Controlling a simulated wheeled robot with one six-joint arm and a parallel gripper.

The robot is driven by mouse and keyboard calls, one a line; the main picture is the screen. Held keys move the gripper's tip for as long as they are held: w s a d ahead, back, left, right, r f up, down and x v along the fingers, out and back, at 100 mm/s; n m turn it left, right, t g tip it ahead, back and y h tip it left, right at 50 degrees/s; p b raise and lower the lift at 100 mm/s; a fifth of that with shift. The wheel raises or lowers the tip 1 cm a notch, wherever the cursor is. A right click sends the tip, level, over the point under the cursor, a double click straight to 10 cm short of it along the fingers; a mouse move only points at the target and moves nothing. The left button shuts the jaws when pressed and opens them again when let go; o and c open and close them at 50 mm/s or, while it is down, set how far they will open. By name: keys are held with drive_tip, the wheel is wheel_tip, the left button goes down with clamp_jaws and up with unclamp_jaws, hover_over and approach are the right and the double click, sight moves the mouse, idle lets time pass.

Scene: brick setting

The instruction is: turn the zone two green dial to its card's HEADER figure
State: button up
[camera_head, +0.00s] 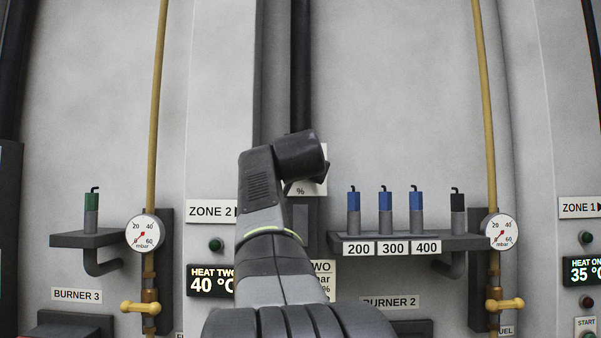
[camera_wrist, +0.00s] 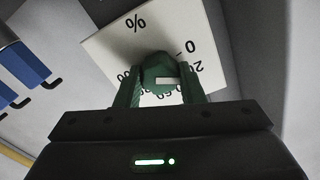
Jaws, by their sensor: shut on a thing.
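The green dial (camera_wrist: 160,74) sits on a white scale plate (camera_wrist: 110,46) marked with % and figures, upside down in the wrist view. A white pointer mark shows on the dial. My gripper (camera_wrist: 158,92) is shut on the dial, one green finger on each side. Some scale figures are hidden behind the dial and fingers. In the head view my arm covers the dial, and only part of the scale plate (camera_head: 321,186) shows.
The ZONE 2 sign (camera_head: 211,211) and the HEAT TWO display (camera_head: 210,281), reading 40, are left of my arm. A shelf (camera_head: 400,243) with blue-topped cylinders (camera_head: 385,199) stands close on the right. Gauges (camera_head: 145,233) and yellow valve handles (camera_head: 140,307) stand further out.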

drive_tip(key=shift+m, duration=0.3)
drive_tip(key=o, duration=1)
drive_tip(key=shift+s, duration=0.1)
drive_tip(key=s+b, duration=0.4)
drive_tip(key=s, duration=0.9)
drive_tip(key=shift+s, duration=0.3)
drive_tip(key=shift+w, duration=0.1)
drive_tip(key=w+p, duration=0.4)
drive_tip(key=w, duration=0.9)
drive_tip(key=shift+w, duration=0.35)
